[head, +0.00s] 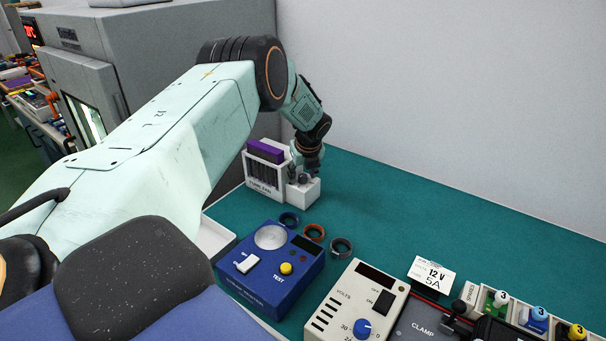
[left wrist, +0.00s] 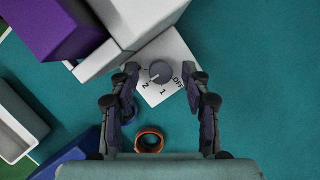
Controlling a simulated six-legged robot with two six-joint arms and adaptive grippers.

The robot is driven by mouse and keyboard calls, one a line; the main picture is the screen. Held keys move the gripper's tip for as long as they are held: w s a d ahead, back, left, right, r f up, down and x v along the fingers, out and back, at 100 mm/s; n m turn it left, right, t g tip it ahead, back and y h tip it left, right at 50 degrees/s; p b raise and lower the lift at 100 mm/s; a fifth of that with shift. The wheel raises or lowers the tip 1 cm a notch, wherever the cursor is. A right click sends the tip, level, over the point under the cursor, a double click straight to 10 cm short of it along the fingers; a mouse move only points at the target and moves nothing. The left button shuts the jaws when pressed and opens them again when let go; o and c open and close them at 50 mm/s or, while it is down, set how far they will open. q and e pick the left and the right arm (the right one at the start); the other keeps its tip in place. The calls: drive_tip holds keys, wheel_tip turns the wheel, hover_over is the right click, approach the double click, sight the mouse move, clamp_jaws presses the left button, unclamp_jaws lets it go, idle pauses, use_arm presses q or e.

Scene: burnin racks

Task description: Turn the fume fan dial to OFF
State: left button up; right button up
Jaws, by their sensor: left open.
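The fume fan (head: 262,188) is a white slatted box with a purple block on top, at the back of the teal bench. A small white control box (head: 303,194) adjoins it. In the head view the left gripper (head: 305,170) is over the control box. My right gripper is not in view.
Blue tester (head: 268,268) and cream voltage unit (head: 358,305) stand in front. Several rings lie between, including an orange one (head: 314,232). A white tray (head: 213,238) is at the left. A wall rises behind; the bench right of the fan is clear.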

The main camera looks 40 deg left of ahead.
use_arm(q)
drive_tip(key=shift+w+f, duration=0.1)
drive_tip(key=shift+f, duration=0.1)
drive_tip(key=c, duration=0.3)
drive_tip(key=shift+r, duration=0.1)
clamp_jaws()
